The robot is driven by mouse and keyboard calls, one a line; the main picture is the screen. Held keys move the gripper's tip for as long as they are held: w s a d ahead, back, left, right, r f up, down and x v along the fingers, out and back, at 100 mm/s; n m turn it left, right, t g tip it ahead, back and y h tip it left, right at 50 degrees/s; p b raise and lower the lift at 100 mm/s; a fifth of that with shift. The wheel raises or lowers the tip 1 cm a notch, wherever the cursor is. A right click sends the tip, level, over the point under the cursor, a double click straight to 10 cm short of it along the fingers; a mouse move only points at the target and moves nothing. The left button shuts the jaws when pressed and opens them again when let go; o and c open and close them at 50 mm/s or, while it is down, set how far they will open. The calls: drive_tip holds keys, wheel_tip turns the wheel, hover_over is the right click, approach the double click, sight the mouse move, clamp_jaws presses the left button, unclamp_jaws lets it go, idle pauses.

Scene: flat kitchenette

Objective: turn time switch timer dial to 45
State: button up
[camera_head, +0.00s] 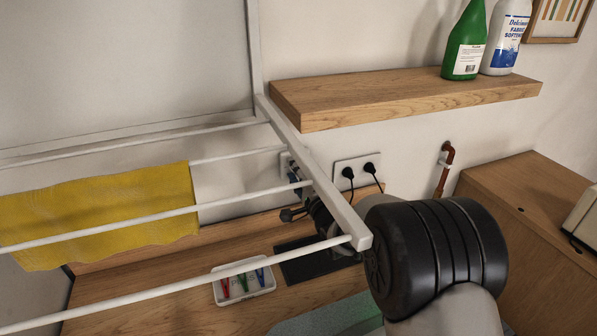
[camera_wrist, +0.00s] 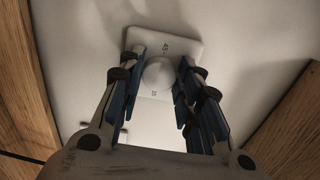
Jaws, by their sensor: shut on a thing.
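The time switch (camera_wrist: 188,46) is a white wall plate with a round pale dial (camera_wrist: 158,74), seen in the wrist view. Small dark marks, perhaps "45", show on the plate above the dial, and another mark shows below it. My gripper (camera_wrist: 159,68) has one blue-and-grey finger on each side of the dial and is shut on it. In the head view the time switch (camera_head: 284,161) shows only as a bit of white plate, mostly hidden behind my gripper (camera_head: 294,172) and the rack. The dial cannot be made out there.
A white drying rack (camera_head: 315,178) with a yellow cloth (camera_head: 100,215) crosses in front of my arm. A double socket (camera_head: 357,172) with two black plugs is right of the switch. A wooden shelf (camera_head: 400,97) with bottles is above. A tray (camera_head: 243,284) of pegs lies below.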

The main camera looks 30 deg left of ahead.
drive_tip(key=o, duration=1)
drive_tip(key=shift+o, duration=0.2)
drive_tip(key=v, duration=1.2)
